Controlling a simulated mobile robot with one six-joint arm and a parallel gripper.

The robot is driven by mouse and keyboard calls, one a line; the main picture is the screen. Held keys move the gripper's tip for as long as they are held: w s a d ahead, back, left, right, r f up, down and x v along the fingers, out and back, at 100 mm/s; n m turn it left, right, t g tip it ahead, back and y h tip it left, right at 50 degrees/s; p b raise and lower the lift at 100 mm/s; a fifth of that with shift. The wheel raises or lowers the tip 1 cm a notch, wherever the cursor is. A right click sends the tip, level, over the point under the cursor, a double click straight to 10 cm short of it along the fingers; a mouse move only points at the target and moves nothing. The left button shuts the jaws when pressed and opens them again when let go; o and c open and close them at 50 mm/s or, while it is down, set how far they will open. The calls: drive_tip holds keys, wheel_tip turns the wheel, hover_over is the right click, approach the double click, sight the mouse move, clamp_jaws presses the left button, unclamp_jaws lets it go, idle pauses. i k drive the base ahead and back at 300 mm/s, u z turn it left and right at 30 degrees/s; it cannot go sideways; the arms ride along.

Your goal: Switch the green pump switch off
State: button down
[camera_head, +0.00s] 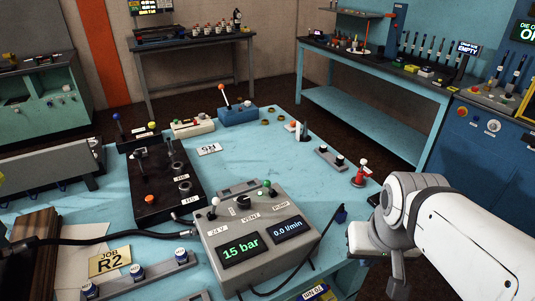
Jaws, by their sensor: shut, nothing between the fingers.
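The grey control box (258,240) stands on the light blue table in the middle front. The green-tipped pump switch (268,187) is at the right of its top edge, near the PUMP label; its lever points up, and which way it is thrown is too small to tell. A white-tipped switch (214,203) stands upright at the 24V label, with a black VENT knob (243,202) between them. The box displays read 15 bar and 0.0 l/min. My gripper (398,277) seems to be the narrow grey part under my white wrist at right, shut and empty, well apart from the box.
A black valve block (165,190) with hoses stands left of the box. A red-and-white fitting (360,173) and a grey rail (331,160) stand behind it to the right. A dark probe on a cable (340,214) is by the right table edge. The table centre is clear.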

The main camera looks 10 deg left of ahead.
sight(269, 187)
drive_tip(key=z, duration=0.05)
drive_tip(key=k, duration=1.1)
drive_tip(key=u, duration=0.5)
drive_tip(key=i, duration=1)
drive_tip(key=u, duration=0.05)
